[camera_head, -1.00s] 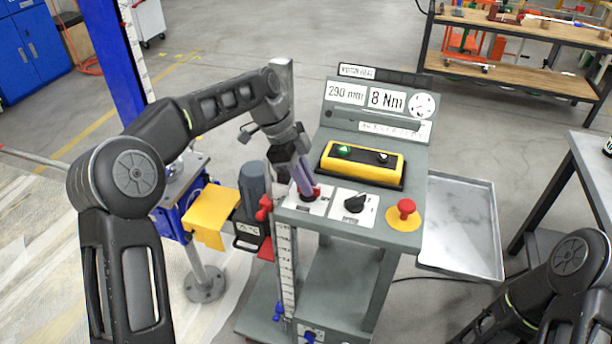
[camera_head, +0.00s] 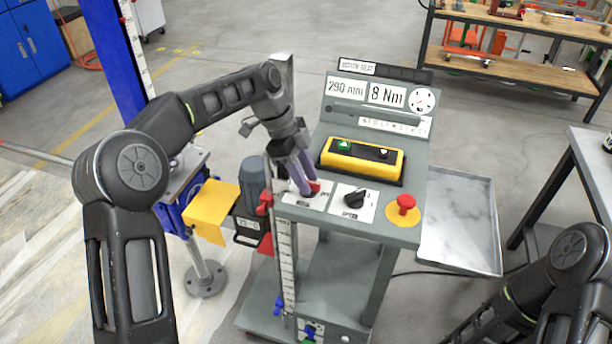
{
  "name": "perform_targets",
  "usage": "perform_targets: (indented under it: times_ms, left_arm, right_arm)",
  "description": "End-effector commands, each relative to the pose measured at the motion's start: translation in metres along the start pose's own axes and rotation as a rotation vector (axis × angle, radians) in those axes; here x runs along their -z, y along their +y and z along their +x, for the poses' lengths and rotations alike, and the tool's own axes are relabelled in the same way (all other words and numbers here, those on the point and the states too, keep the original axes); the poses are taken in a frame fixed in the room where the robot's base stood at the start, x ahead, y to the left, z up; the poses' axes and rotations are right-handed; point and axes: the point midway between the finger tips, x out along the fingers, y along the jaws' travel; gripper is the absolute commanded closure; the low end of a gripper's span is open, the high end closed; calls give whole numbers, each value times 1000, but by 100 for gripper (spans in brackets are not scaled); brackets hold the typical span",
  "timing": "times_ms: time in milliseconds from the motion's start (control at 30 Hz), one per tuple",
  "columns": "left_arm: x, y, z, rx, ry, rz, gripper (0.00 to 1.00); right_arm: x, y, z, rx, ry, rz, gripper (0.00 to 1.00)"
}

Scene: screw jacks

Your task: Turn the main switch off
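The grey control console (camera_head: 408,232) stands in the middle. On the left of its front panel is a white plate with a red switch (camera_head: 314,187), mostly hidden by my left gripper. My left gripper (camera_head: 303,187) points down at this switch, its purple-grey fingers at or against the red handle. I cannot tell whether the fingers are closed on it. The switch's exact angle is hidden. Only part of my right arm shows at the lower right; its gripper is out of view.
Right of the switch are a black knob (camera_head: 354,197) and a red mushroom button (camera_head: 403,204) on yellow. Behind is a yellow box (camera_head: 361,159) with a green button. Displays read 290 mm and 8 Nm. A metal tray (camera_head: 458,225) is at the right.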

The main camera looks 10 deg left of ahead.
Motion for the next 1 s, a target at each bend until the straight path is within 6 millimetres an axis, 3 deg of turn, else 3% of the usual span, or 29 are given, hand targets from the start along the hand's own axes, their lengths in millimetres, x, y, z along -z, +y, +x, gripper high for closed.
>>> perform_targets:
  times_ms: [267,433,500,700,1000]
  left_arm:
    - [0,0,-6,0,0,0,65]
    - [0,0,-28,3,0,0,65]
    - [3,0,-46,0,0,-1,65]
    - [2,0,-71,-1,0,-1,65]
    - [0,0,-78,-1,0,0,65]
  right_arm:
    - [0,0,1,0,0,0,100]
    - [1,1,5,1,1,-1,100]
    - [-1,-4,-14,-2,-2,2,100]
    - [-3,-10,-38,-11,-10,7,100]
    - [-3,-10,-44,-16,-17,10,100]
